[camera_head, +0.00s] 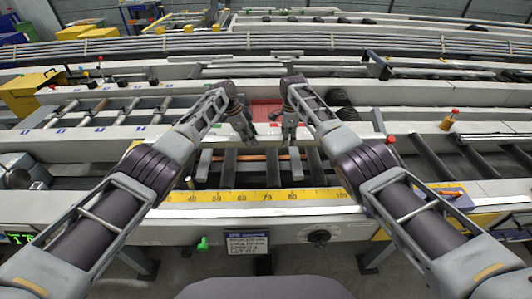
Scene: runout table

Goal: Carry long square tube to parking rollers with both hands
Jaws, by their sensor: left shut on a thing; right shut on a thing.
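My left gripper (248,139) and my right gripper (289,139) are side by side near the middle of the view, a short gap apart, fingers pointing down. Both are shut on the long square tube, which I cannot clearly make out against the pale rails behind the fingers. A thin copper-coloured bar (263,157) runs crosswise just below the fingertips; whether it touches them I cannot tell. Dark rollers (229,168) lie below the grippers. I cannot tell for sure which rollers are the parking rollers.
A yellow scale (240,196) runs along the near table edge. A roller section (105,112) lies at left, another (436,157) at right. A red panel (265,110) is behind the grippers. Long pipes (270,39) cross the back. An orange-red knob (449,119) stands at right.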

